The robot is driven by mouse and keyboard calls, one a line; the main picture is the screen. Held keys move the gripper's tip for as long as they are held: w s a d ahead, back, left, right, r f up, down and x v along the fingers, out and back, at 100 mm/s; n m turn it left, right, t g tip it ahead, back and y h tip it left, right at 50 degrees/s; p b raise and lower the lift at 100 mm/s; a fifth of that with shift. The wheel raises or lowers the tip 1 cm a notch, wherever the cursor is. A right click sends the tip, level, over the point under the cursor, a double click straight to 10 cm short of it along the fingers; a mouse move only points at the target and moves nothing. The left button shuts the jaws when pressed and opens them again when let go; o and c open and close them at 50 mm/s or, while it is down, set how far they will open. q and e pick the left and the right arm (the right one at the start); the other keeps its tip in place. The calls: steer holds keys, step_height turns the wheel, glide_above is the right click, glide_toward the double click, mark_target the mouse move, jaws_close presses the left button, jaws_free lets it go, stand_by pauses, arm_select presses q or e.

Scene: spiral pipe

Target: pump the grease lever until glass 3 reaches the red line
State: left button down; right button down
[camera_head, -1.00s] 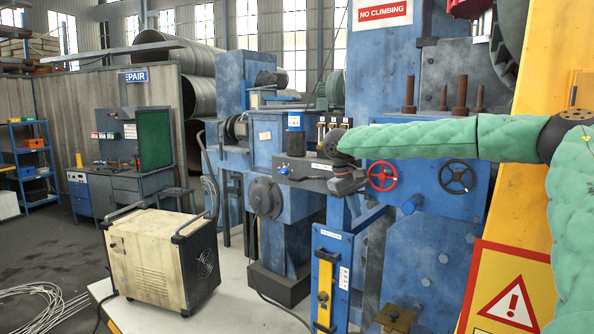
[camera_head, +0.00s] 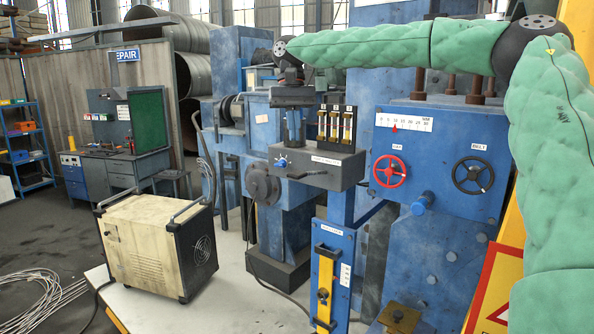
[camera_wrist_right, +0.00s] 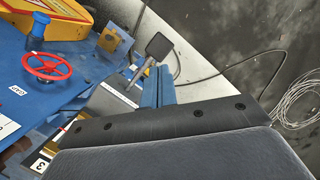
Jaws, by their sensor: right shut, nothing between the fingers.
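The dark grease unit (camera_head: 335,172) is mounted at the middle of the blue machine. Its three sight glasses (camera_head: 336,125) stand upright on top; levels and red line are too small to read. A dark lever (camera_head: 299,176) sticks out low at its front, beside a blue knob (camera_head: 282,162). In the right wrist view, a rod with a black end (camera_wrist_right: 158,46) shows beyond the fingers. My right gripper (camera_head: 294,140) points down, shut and empty, just left of the glasses, hiding the reservoir behind. Its fingers (camera_wrist_right: 160,82) show in the wrist view. My left gripper is out of view.
A cream cart (camera_head: 150,250) stands at the front left. A yellow handle (camera_head: 325,283) is on the lower panel.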

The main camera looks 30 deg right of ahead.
mark_target(296, 170)
steer(key=shift+w+d+f, duration=0.1)
steer(key=shift+w+f, duration=0.1)
steer(key=shift+x, duration=3.4)
steer(key=shift+s, duration=0.15)
steer(key=shift+f, duration=0.1)
steer(key=shift+w+x, duration=0.25)
steer(key=shift+x, duration=0.8)
steer(key=shift+w+x, duration=0.2)
steer(key=shift+x, duration=0.85)
steer(key=shift+d+f, duration=0.1)
steer(key=shift+d, duration=0.1)
steer(key=shift+w, duration=0.15)
